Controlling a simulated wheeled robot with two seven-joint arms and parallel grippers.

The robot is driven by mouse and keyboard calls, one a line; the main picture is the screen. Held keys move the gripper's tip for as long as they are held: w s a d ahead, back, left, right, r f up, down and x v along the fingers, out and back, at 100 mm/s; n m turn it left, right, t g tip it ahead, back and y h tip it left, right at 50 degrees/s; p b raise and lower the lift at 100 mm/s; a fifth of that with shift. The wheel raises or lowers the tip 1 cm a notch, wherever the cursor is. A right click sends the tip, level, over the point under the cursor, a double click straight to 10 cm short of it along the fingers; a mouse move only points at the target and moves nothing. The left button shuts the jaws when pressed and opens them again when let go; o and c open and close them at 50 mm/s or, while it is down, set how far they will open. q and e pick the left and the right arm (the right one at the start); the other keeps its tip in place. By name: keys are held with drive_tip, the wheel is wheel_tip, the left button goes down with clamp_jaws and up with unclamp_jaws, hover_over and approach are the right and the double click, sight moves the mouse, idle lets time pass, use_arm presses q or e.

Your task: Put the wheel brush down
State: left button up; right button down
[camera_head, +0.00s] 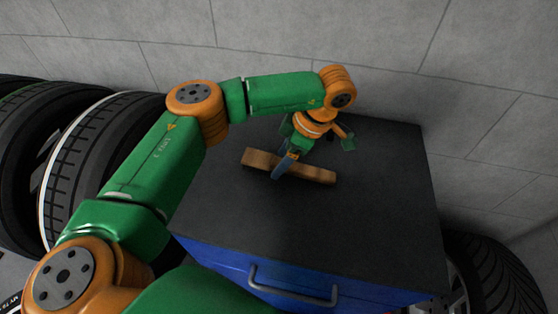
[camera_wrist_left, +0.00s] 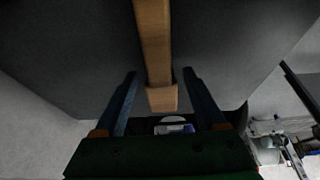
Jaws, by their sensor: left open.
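The wheel brush (camera_head: 315,174), with a brown wooden body, appears to lie flat on the black top of the blue cabinet (camera_head: 390,205). In the left wrist view the wooden brush (camera_wrist_left: 154,40) runs down between the fingers, with a gap on each side. My left gripper (camera_head: 282,168) is open, its blue fingers straddling the brush near its middle. No bristles can be made out. My right gripper is in neither view.
Several tyres (camera_head: 85,160) stand left of the cabinet, and another tyre (camera_head: 490,275) is at the lower right. A grey block wall (camera_head: 390,45) rises behind. The cabinet top is clear around the brush. A drawer handle (camera_head: 292,290) sticks out in front.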

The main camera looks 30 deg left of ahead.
use_arm(q)
drive_tip(key=shift+a+f, duration=0.25)
drive_tip(key=shift+f, duration=0.45)
drive_tip(key=shift+d, duration=0.15)
drive_tip(key=shift+c, duration=0.4)
clamp_jaws()
